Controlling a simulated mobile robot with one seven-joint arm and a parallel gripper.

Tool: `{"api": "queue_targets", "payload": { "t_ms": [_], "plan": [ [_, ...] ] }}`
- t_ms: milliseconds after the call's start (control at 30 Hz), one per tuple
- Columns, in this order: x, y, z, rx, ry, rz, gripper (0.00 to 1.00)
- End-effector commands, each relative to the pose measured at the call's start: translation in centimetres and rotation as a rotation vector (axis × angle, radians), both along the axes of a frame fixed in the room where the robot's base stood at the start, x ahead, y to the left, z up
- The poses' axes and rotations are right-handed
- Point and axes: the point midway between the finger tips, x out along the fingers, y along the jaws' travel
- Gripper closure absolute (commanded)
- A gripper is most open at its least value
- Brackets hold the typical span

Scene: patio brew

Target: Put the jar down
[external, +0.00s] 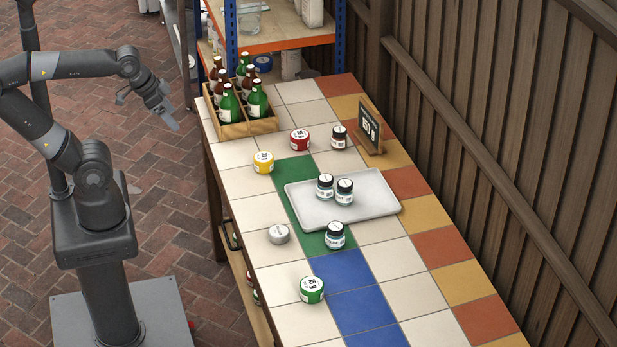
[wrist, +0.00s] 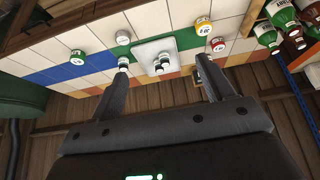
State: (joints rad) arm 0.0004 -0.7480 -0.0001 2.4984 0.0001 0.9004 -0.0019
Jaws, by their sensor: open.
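My gripper (external: 172,122) is open and empty, held off the left side of the table, apart from every jar. In the wrist view its two fingers (wrist: 163,72) are spread with nothing between them. Two dark jars with black lids and white labels stand upright side by side on the grey tray, a left one (external: 325,187) and a right one (external: 344,192). A third similar jar (external: 335,235) stands upright near the tray's front edge, by the green and blue tiles. The tray (external: 378,207) lies partly on the green tiles.
A yellow-lidded jar (external: 263,162), red-lidded jar (external: 300,140), dark jar (external: 339,137), silver tin (external: 278,234) and green-lidded jar (external: 312,290) stand around the tray. A bottle crate (external: 233,131) and price sign (external: 370,128) are at the back. The blue tiles are mostly clear.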

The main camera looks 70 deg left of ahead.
Motion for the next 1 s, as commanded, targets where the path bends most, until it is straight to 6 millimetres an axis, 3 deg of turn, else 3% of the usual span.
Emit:
{"api": "queue_targets", "payload": {
  "t_ms": [167, 533, 767, 1000],
  "plan": [
    [2.1, -0.5, 0.8, -0.022, 0.025, 0.017, 0.26],
    [12.3, -3.5, 2.3, -0.105, 0.140, 0.120, 0.26],
    [19.1, -6.2, 1.1, -0.141, 0.215, 0.193, 0.26],
    [25.9, -9.8, -2.0, -0.163, 0.289, 0.275, 0.26]
  ]
}}
